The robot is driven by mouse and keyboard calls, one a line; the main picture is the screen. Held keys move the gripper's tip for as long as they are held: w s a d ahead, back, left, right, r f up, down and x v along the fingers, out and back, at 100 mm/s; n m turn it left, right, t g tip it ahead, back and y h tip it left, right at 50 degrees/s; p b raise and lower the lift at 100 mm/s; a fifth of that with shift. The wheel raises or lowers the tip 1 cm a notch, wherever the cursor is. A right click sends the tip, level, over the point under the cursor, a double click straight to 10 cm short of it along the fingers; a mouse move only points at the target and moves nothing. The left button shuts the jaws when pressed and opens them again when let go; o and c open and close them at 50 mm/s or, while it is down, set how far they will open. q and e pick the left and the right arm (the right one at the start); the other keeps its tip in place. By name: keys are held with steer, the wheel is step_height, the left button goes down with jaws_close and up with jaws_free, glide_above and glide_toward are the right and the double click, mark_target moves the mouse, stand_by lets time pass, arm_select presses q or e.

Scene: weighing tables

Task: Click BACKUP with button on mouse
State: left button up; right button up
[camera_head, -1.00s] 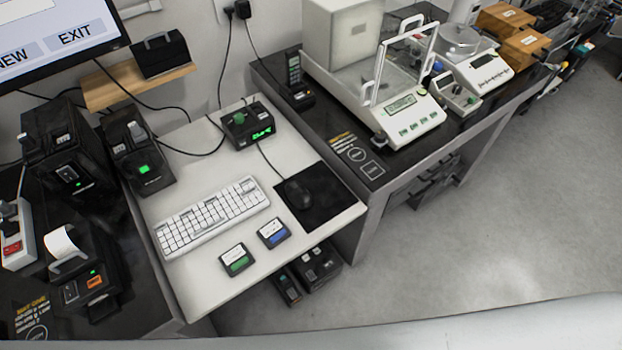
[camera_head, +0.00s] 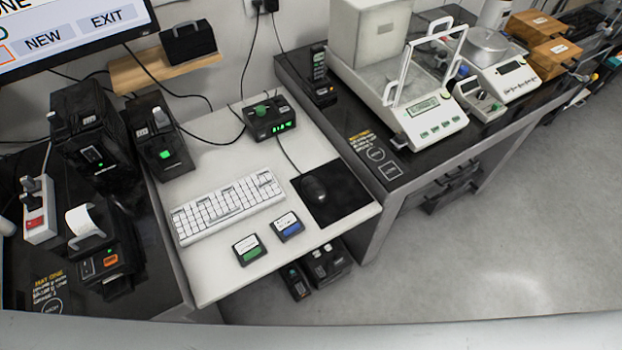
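The black mouse (camera_head: 314,188) rests on a black mouse pad (camera_head: 345,199) at the right side of the white desk. Its cable runs back towards a small black device with a green display. The monitor (camera_head: 80,29) is at the top left and only its lower part shows. Its screen shows NEW and EXIT buttons and part of an orange-framed button at the left edge. No BACKUP label is visible. Neither of my grippers is in view.
A white keyboard (camera_head: 228,207) lies left of the mouse. Two small cartridges, green-labelled (camera_head: 249,249) and blue-labelled (camera_head: 287,226), lie in front of it. A device with a green display (camera_head: 270,117) stands behind. A balance (camera_head: 424,108) stands on the right table. The floor at right is clear.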

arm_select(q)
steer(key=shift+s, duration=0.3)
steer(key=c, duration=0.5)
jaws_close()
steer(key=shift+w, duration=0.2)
